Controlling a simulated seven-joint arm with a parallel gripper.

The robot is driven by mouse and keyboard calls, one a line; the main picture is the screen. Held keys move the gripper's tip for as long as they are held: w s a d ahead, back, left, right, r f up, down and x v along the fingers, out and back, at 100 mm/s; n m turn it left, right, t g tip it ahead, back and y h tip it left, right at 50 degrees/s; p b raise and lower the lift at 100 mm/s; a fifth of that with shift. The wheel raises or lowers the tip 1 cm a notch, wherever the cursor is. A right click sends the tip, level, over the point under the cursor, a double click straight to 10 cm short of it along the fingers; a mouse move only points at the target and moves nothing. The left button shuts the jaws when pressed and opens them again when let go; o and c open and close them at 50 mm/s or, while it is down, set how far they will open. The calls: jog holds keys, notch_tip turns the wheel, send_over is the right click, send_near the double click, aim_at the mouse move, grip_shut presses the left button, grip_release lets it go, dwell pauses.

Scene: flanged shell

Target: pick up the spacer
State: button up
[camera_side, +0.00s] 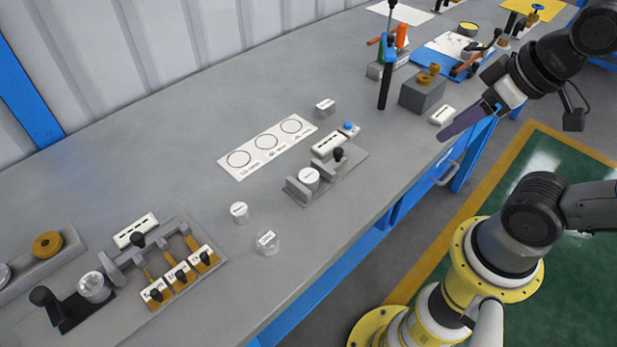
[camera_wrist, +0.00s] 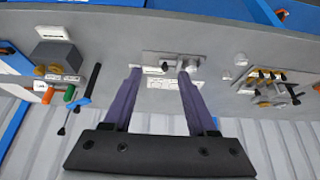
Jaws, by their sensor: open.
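I cannot tell for sure which part is the spacer; the labels are too small to read. Two short labelled cylinders, a white one (camera_side: 239,212) and a clear-sided one (camera_side: 266,242), stand loose on the bench. A white-topped cylinder (camera_side: 309,178) sits in a grey fixture (camera_side: 297,193), which also shows in the wrist view (camera_wrist: 150,57). Another small labelled part (camera_side: 325,108) stands behind the fixture. My gripper (camera_side: 444,135) is raised near the bench's front edge, away from these parts. In the wrist view its purple fingers (camera_wrist: 159,74) are apart with nothing held between them.
A white sheet with three circles (camera_side: 267,146) lies behind the fixture. A clamp station with orange levers (camera_side: 180,272) is at the front left. A grey block with brass parts (camera_side: 422,92) and an upright black-and-blue tool (camera_side: 386,75) stand near my gripper. Bare bench surrounds the loose cylinders.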

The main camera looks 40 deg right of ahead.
jog(key=o, duration=0.5)
jog(key=w+a+r+n, duration=0.1)
jog(key=w+r+n, duration=0.45)
jog(key=n, duration=0.25)
jog(key=n+g, duration=0.6)
jog(key=n, duration=0.3)
send_over(309, 175)
notch_tip(309, 175, down, 19)
jog(key=shift+r, duration=0.2)
jog(key=shift+f, duration=3.05)
